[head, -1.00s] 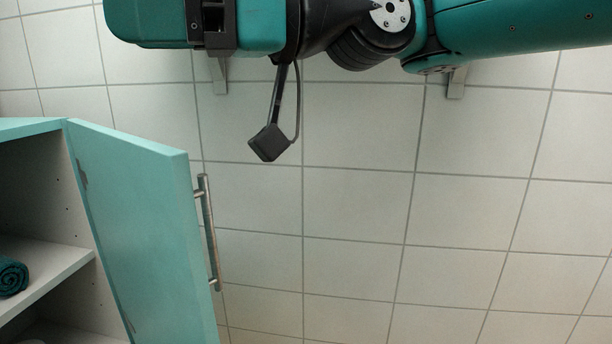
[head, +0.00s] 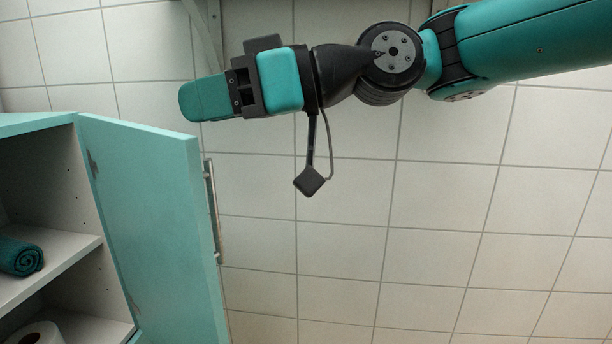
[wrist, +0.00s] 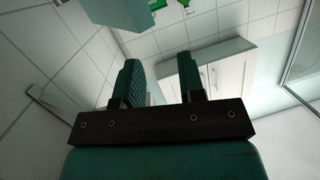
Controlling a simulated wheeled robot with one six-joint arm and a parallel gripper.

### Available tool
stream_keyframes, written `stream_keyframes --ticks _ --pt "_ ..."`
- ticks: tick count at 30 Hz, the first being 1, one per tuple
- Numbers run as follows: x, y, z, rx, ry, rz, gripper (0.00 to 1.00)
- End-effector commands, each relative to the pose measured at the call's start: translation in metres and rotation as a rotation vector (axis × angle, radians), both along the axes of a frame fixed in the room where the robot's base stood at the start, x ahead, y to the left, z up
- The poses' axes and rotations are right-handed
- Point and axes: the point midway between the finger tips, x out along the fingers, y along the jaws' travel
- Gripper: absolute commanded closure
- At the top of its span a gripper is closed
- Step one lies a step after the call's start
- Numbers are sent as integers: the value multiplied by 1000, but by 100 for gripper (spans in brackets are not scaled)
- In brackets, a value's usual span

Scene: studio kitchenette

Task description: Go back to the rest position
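My gripper (head: 190,102) is at the left end of my teal and black arm, which reaches in from the upper right in the head view. It is level, up in front of the tiled wall, above and beside the open cabinet door (head: 150,220). In the wrist view two dark teal fingers of my gripper (wrist: 158,62) stand apart with nothing between them. The gripper is open and empty.
The open teal cabinet (head: 60,265) at the lower left holds a rolled dark teal towel (head: 22,257) and a white paper roll (head: 38,334). The door's metal handle (head: 213,215) sticks out to the right. The tiled wall (head: 400,250) is bare at the right.

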Motion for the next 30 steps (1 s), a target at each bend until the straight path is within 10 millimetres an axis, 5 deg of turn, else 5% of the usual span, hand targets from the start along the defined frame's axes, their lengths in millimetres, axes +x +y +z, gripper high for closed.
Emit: stream_keyframes --ticks 8,13,18,24,28,30 --pt "60 -76 -88 -244 169 -355 64" --pt "76 -176 -172 -483 355 -680 64" --pt "53 -272 -237 -694 536 -952 64" --pt "5 -353 -280 -879 699 -1173 64" --pt "-31 -394 -297 -984 793 -1293 64" --pt "-29 -385 -264 -973 782 -1263 64"
